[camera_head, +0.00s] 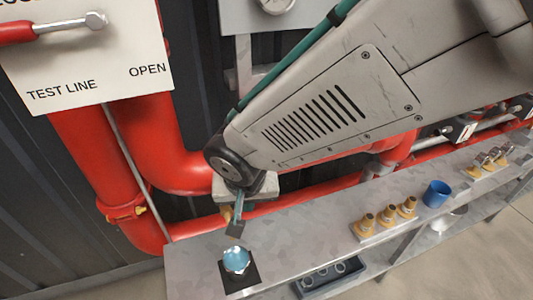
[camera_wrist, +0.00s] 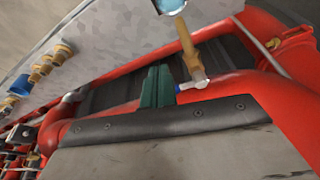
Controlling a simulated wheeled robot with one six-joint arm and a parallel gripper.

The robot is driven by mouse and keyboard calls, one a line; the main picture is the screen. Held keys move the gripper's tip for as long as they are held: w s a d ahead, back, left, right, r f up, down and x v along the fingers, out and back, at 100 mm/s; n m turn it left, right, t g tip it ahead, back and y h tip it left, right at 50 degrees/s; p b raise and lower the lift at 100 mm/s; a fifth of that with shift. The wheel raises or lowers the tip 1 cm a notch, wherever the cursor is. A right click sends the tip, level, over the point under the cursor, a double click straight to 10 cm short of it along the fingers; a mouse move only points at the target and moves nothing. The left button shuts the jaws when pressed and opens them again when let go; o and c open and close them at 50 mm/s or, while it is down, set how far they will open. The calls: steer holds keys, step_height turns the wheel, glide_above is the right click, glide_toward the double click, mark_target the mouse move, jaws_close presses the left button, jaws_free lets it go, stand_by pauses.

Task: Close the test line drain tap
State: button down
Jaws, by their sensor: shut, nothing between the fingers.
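The drain tap is most likely the small brass fitting (camera_wrist: 188,48) with a silver end (camera_wrist: 200,79) and a blue handle (camera_wrist: 184,87), seen in the wrist view. In the head view only a bit of brass (camera_head: 226,213) shows, mostly hidden behind my gripper. My gripper (camera_wrist: 157,70) has green fingers, shut and empty, just left of the blue handle in the wrist view. Whether they touch it I cannot tell. In the head view my gripper (camera_head: 236,229) points down beside the bench.
Red pipes (camera_head: 105,170) run behind my arm. A white "TEST LINE" sign (camera_head: 90,60) with a red-handled lever (camera_head: 60,27) is at upper left.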

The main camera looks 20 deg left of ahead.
steer(key=d+v, duration=0.2)
steer(key=v, duration=0.9)
steer(key=s+d+r+m+g, duration=0.1)
steer(key=s+d+m, duration=0.1)
steer(key=d, duration=1.7)
steer(key=s+d+r+m+h, duration=0.1)
steer(key=s+d+r+m, duration=0.1)
steer(key=d, duration=1.8)
steer(key=shift+s+r+m+g, duration=0.25)
steer(key=shift+s+m+g, duration=0.15)
steer(key=shift+s, duration=0.3)
steer(key=shift+a, duration=0.15)
